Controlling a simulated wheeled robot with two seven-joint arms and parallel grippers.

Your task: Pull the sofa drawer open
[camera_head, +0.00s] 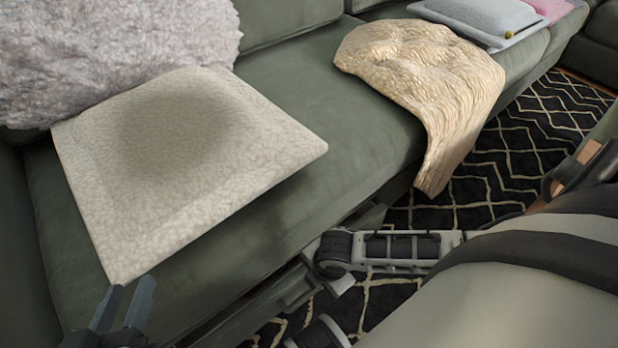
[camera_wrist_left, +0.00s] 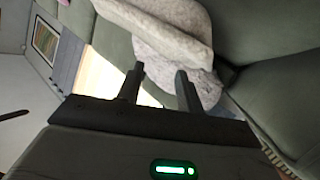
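The green sofa (camera_head: 330,130) runs from the lower left to the upper right in the head view. A dark green-grey ledge (camera_head: 265,310) sticks out low along its front. This may be the top of the drawer front, but my right arm (camera_head: 400,248) covers part of it and no handle shows. My left gripper (camera_head: 132,283) is at the lower left, by the near corner of a cream cushion. In the left wrist view its two fingers (camera_wrist_left: 158,74) are apart with nothing between them. The end of my right arm is by the ledge; its fingers cannot be made out.
The cream cushion (camera_head: 190,150) and a grey fluffy pillow (camera_head: 110,50) lie on the seat. A beige throw (camera_head: 430,85) hangs over the front edge. A black patterned rug (camera_head: 510,150) covers the floor.

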